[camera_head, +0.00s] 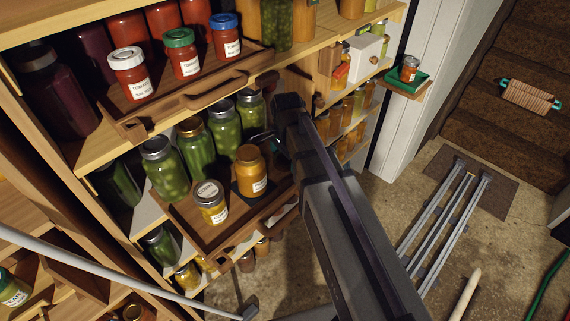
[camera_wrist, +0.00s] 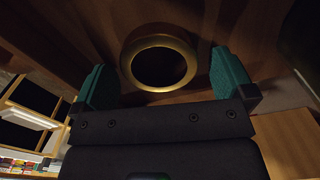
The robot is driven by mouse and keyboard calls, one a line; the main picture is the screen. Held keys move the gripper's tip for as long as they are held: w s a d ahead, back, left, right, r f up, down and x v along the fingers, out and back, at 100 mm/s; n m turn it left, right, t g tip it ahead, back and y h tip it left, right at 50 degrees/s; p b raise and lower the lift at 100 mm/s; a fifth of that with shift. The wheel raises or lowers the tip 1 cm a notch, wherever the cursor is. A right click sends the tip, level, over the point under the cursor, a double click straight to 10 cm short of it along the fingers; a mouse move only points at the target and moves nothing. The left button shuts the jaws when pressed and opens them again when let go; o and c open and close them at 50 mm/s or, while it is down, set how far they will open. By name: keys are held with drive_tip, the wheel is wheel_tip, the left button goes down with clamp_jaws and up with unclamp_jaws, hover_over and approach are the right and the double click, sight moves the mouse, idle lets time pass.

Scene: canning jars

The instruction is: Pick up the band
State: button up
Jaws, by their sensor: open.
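The band (camera_wrist: 130,62) is a gold-coloured ring with a dark middle, seen in the wrist view against brown wood. My gripper (camera_wrist: 160,68) is open, with one teal finger pad to the left of the band and the other to its right. Gaps show between the ring and both pads in the picture. The ring's lower edge comes close to the dark gripper body. In the head view, my gripper (camera_head: 264,138) is at the far side of the lower pull-out tray (camera_head: 217,240), mostly behind my arm. I cannot make out the band there.
Green jars (camera_head: 196,147), an amber jar (camera_head: 250,170) and a small yellow jar (camera_head: 211,202) stand in the lower tray, close to my gripper. An upper tray (camera_head: 190,98) holds red jars. A green-topped ledge (camera_head: 408,84) bears a small jar.

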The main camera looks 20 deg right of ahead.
drive_tip(key=c, duration=0.9)
